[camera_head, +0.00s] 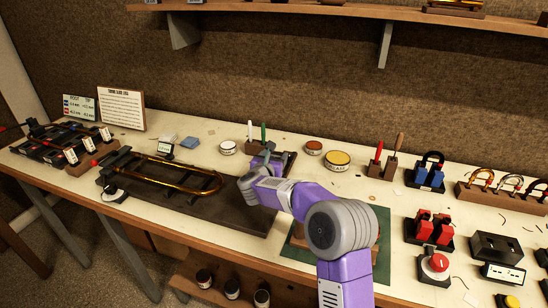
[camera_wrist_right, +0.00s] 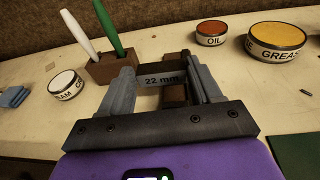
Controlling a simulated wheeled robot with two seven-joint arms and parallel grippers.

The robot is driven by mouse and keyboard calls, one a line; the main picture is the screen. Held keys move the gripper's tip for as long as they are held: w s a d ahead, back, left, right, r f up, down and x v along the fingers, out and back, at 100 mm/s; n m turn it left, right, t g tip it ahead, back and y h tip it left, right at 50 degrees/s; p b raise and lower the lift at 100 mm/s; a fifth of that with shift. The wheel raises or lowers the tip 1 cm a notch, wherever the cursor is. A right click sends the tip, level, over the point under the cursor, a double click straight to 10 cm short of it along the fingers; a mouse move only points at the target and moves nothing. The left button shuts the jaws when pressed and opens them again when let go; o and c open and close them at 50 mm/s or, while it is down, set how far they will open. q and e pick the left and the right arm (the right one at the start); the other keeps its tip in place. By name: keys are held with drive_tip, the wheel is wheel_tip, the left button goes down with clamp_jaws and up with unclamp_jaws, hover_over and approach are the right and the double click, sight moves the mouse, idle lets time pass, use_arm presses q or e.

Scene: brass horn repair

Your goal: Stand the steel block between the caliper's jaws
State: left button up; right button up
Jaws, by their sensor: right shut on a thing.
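In the right wrist view my right gripper (camera_wrist_right: 162,74) is shut on the steel block (camera_wrist_right: 163,81), a dark piece labelled "22 mm" that spans between the two grey fingers. Brown pieces show behind and below the block; whether it touches them I cannot tell. I cannot clearly make out the caliper or its jaws; my gripper and arm cover much of that area. My left gripper is not in view.
A brass slide (camera_head: 185,180) lies on the mat to the left. A holder (camera_wrist_right: 110,68) with white and green pens stands close behind the gripper. An oil tin (camera_wrist_right: 211,33), a grease tin (camera_wrist_right: 277,42) and a white tin (camera_wrist_right: 67,85) stand around it.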

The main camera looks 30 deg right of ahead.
drive_tip(key=shift+f, duration=1.3)
drive_tip(key=shift+r, duration=0.15)
drive_tip(key=shift+r+p, duration=0.35)
drive_tip(key=shift+r, duration=0.55)
drive_tip(key=shift+b, duration=0.4)
drive_tip(key=shift+f, duration=0.2)
